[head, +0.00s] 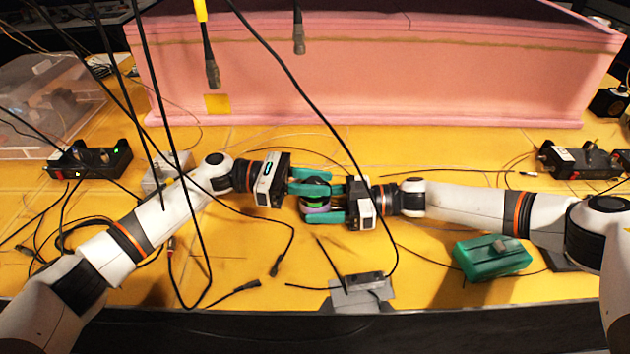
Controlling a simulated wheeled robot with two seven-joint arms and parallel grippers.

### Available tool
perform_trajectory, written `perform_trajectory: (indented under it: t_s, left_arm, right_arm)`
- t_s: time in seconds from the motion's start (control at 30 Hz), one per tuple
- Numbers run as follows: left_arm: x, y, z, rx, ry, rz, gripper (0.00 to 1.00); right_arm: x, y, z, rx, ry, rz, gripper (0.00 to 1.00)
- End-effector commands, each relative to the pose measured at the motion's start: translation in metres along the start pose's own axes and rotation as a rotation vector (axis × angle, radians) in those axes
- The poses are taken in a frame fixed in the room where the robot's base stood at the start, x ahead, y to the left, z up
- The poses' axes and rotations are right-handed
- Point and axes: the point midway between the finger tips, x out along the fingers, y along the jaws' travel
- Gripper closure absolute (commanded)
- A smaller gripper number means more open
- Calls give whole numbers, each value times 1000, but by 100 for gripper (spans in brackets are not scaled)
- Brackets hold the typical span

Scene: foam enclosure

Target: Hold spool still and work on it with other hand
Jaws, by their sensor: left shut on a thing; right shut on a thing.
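A small spool (316,208) with purple, green and dark bands is in the middle of the head view, between my two grippers. My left gripper (318,181) reaches in from the left, with its teal fingers shut on the upper part of the spool. My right gripper (322,202) reaches in from the right, slightly lower, and its teal fingers are shut on the spool too. The fingers hide much of the spool. I cannot tell whether the spool touches the yellow table (440,150).
A pink foam box (390,85) stands behind the grippers. A green block (492,256) lies at the front right, and a clear bin (45,100) stands at the far left. Black cables (290,70) hang across the view and lie on the table.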

Motion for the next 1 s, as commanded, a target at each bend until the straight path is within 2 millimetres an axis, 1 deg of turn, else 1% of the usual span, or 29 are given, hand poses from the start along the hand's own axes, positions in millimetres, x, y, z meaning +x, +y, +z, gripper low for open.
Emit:
perform_trajectory:
  t_s: [0.03, 0.2, 0.5, 0.7, 1.0]
  left_arm:
    - [1, -2, -1, 0, 1, 41, 93]
    - [1, -2, -1, 1, 0, 183, 93]
    - [1, -1, 0, 0, -2, 357, 93]
    - [1, -1, 1, 1, -3, 431, 93]
    - [-1, 0, 1, -2, -3, 480, 93]
  right_arm:
    - [0, 1, 0, 0, -1, 2, 55]
    - [1, 1, 0, -1, -1, 3, 55]
    - [1, 1, 0, 0, -1, 4, 55]
    - [1, 2, 0, 0, -2, 6, 55]
    - [1, 2, 0, 0, -2, 6, 55]
